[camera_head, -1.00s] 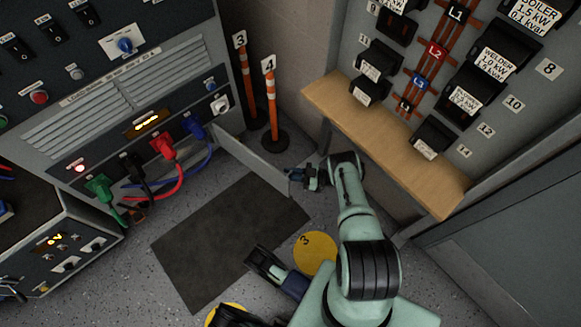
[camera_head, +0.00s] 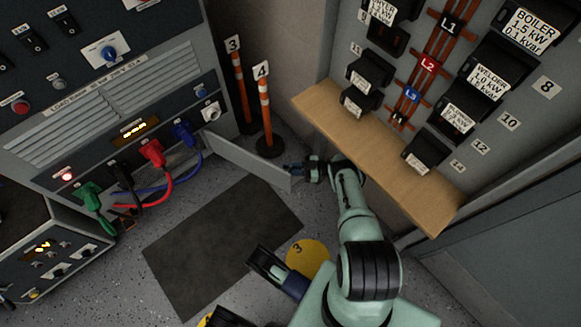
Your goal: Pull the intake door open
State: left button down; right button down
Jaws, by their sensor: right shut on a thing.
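The intake door (camera_head: 250,163) is a thin grey panel at the lower right corner of the grey cabinet (camera_head: 100,137). It stands swung out from the cabinet front, its free end toward the right. My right gripper (camera_head: 294,170) is at that free end, shut on the door; the exact contact is small and partly hidden. Red, blue, black and green plugs with cables (camera_head: 152,153) sit in the cabinet's lower front, left of the door. My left gripper (camera_head: 262,264) is lower down, apart from the door, with its dark fingers spread and empty.
Orange-and-white posts (camera_head: 265,115) stand behind the door. A wooden shelf (camera_head: 370,145) runs under the breaker panel, close to my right arm. A dark mat (camera_head: 220,245) and a yellow floor disc (camera_head: 308,257) lie on the floor in front.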

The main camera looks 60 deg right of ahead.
jog(key=shift+s, duration=0.2)
jog(key=c, duration=1.3)
grip_release()
jog(key=shift+c, duration=0.2)
jog(key=shift+w, duration=0.1)
jog(key=shift+a, duration=0.1)
